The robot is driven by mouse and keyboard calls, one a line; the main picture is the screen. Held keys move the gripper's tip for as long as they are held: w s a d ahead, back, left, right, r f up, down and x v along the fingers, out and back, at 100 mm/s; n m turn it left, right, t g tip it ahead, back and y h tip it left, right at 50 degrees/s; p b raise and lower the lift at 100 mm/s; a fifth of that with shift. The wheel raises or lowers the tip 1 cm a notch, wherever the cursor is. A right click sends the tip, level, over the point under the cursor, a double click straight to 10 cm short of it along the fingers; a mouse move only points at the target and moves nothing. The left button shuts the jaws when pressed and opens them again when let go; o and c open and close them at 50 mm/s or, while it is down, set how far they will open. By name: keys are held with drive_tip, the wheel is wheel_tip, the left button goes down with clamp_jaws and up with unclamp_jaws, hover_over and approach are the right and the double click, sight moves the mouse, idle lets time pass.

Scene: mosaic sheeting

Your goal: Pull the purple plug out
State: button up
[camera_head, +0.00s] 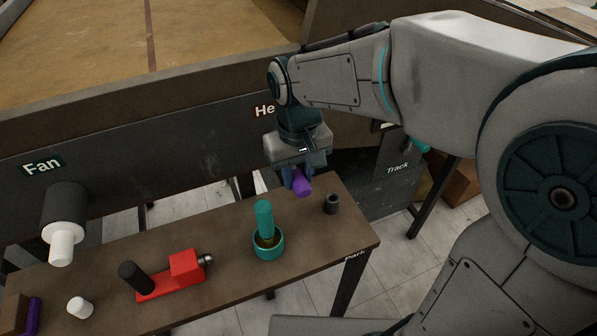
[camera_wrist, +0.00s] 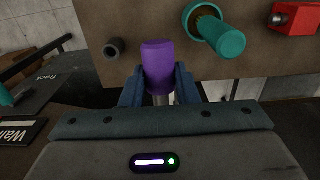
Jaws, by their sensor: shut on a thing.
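The purple plug (camera_head: 302,187) shows at the far edge of the bench, by the fingers of my gripper (camera_head: 296,176). In the wrist view the purple plug (camera_wrist: 157,66) stands between the two blue fingers of my gripper (camera_wrist: 159,88), which are shut on it. A bare metallic shank shows below its purple body in that view. Whether the plug touches a socket cannot be told; the gripper hides that part in the head view.
On the bench (camera_head: 215,235) stand a teal peg in a teal ring (camera_head: 268,247), a dark hollow cylinder (camera_head: 332,204), a red block with a black knob (camera_head: 185,265) and a white cap (camera_head: 79,307). A white plug (camera_head: 62,247) sits under the Fan label. Another purple piece (camera_head: 34,316) is at lower left.

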drive_tip(key=shift+r+p, duration=3.05)
drive_tip(key=shift+r, duration=0.95)
